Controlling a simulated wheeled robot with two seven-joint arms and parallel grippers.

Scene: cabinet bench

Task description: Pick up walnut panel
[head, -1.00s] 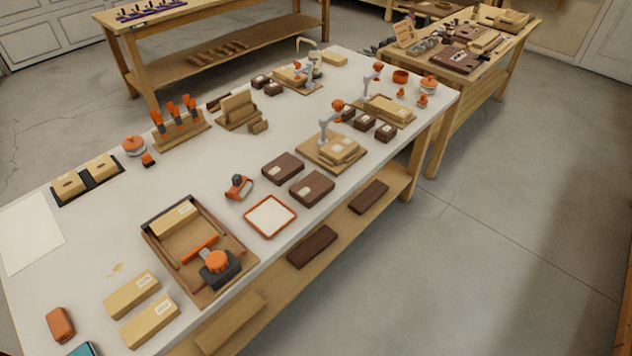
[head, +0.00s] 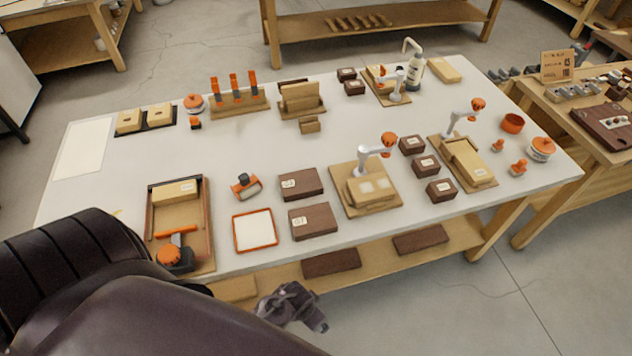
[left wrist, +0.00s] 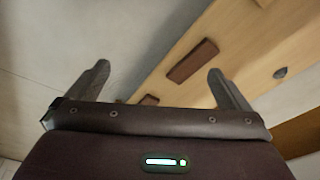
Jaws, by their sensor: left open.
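Two dark brown walnut panels with white labels lie flat side by side on the bench, the rear one (head: 300,184) and the front one (head: 314,221). Two more dark brown panels lie on the lower shelf, the left one (head: 331,262) and the right one (head: 420,240). My left gripper (head: 296,308) is in front of the bench edge, apart from all panels. In the left wrist view the left gripper (left wrist: 158,70) has its fingers wide apart and empty. A dark brown panel (left wrist: 193,61) lies on wood beyond them. My right gripper is not seen.
A red-rimmed white tray (head: 255,231), a wooden tray (head: 209,234) with an orange-black tool, and a jig board (head: 365,204) stand near the panels. The bench top's front edge overhangs the lower shelf (head: 375,252). Floor in front is clear.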

